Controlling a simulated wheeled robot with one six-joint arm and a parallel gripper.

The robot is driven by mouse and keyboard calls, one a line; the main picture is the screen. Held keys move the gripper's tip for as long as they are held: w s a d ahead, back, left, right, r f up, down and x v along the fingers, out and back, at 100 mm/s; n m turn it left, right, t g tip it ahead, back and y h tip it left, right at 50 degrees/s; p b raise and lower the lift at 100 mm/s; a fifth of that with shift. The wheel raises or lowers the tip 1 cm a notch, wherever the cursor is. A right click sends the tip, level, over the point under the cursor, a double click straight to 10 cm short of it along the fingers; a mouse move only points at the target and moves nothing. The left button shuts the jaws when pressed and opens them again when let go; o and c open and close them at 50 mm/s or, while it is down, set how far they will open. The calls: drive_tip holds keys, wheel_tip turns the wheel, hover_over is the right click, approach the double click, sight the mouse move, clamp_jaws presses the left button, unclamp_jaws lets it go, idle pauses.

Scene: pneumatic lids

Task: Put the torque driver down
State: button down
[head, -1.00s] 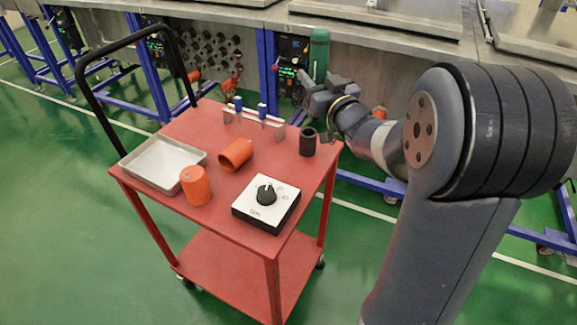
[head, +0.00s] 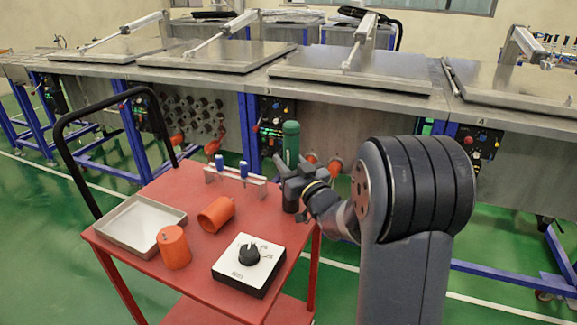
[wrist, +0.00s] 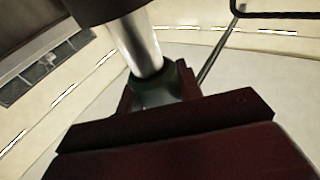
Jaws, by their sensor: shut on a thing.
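The torque driver (head: 291,143) shows in the head view as an upright green cylinder. My gripper (head: 291,182) is shut around it over the back right corner of the red cart (head: 190,285). A black round holder (head: 290,200) stands on the cart directly below the gripper and is partly covered by it. I cannot tell whether the driver's lower end is inside the holder. The wrist view is dark and close, with a silver shaft (wrist: 142,45) and dark red shapes at the bottom.
A steel bench (head: 250,85) stands behind.

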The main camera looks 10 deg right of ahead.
drive_tip(key=shift+f, duration=0.25)
drive_tip(key=shift+f, duration=0.1)
drive_tip(key=shift+f+b, duration=0.3)
drive_tip(key=shift+b, duration=0.15)
drive_tip(key=shift+f+b, duration=0.25)
drive_tip(key=shift+b, duration=0.15)
drive_tip(key=c, duration=1)
unclamp_jaws()
drive_tip(key=shift+o, duration=0.2)
drive_tip(key=shift+r+p, duration=0.4)
drive_tip(key=shift+p, duration=0.25)
drive_tip(key=v, duration=1.2)
drive_tip(key=shift+r, duration=0.1)
